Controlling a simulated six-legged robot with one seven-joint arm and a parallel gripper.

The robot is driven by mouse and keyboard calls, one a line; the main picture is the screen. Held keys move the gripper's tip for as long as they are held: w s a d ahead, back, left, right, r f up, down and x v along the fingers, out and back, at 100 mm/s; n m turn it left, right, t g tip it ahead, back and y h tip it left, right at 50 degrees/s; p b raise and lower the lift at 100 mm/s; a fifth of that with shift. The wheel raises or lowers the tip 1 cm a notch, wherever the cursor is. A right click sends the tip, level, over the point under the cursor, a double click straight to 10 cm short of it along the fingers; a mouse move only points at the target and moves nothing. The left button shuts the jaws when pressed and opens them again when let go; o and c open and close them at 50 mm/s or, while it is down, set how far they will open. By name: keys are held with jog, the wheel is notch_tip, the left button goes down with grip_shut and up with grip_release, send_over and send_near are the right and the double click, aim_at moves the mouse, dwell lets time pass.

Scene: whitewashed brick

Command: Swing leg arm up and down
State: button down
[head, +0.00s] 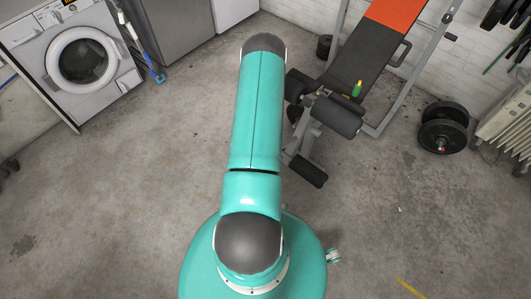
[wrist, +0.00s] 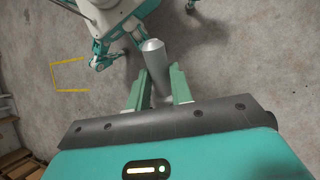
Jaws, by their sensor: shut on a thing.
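The weight bench (head: 350,70) stands right of centre in the head view. Its leg arm (head: 302,145) hangs at the near end, with dark foam rollers (head: 336,116) above and a smaller one low down (head: 311,170). My arm hides part of its left side. In the wrist view my gripper (wrist: 159,84) has its two green fingers on either side of a grey metal peg (wrist: 153,62), shut on it. The peg's free end points up the picture towards my body. It looks like part of the leg arm, but the join is hidden. The head view hides my gripper behind my arm.
A washing machine (head: 75,60) stands at the left. The concrete floor is otherwise mostly clear.

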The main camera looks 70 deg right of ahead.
jog(key=c, duration=1.2)
grip_release()
jog(key=shift+c, duration=0.2)
jog(key=v, duration=1.4)
jog(key=shift+a, duration=0.1)
